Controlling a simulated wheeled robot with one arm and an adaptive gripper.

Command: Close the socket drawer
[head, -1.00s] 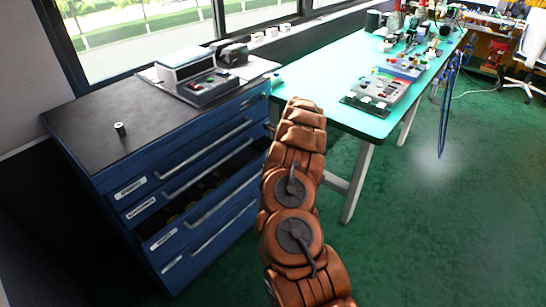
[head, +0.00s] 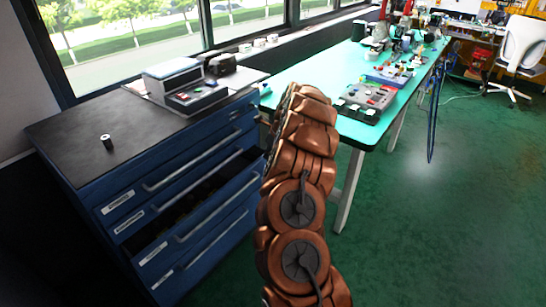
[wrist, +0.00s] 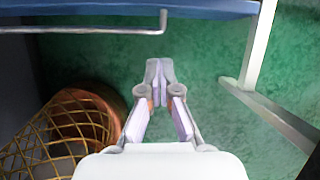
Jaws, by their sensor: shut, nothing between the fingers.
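The blue drawer cabinet (head: 95,180) stands at the left in the head view. One of its lower drawers (head: 215,213) is pulled out, with a dark opening above its front and a long bar handle. Its label is too small to read. My arm rises in front of the cabinet's right end, and my gripper is hidden there. In the wrist view my gripper (wrist: 160,70) is shut and empty, its fingertips together. A blue front edge (wrist: 210,8) with a grey bar handle (wrist: 80,29) lies just beyond the fingertips, apart from them.
A teal-topped workbench (head: 310,75) stands right of the cabinet; its leg (head: 348,190) is near my arm. A mesh basket (wrist: 50,145) is at lower left in the wrist view. A device (head: 185,80) and small cylinder (head: 106,141) sit on the cabinet. Green floor at right is clear.

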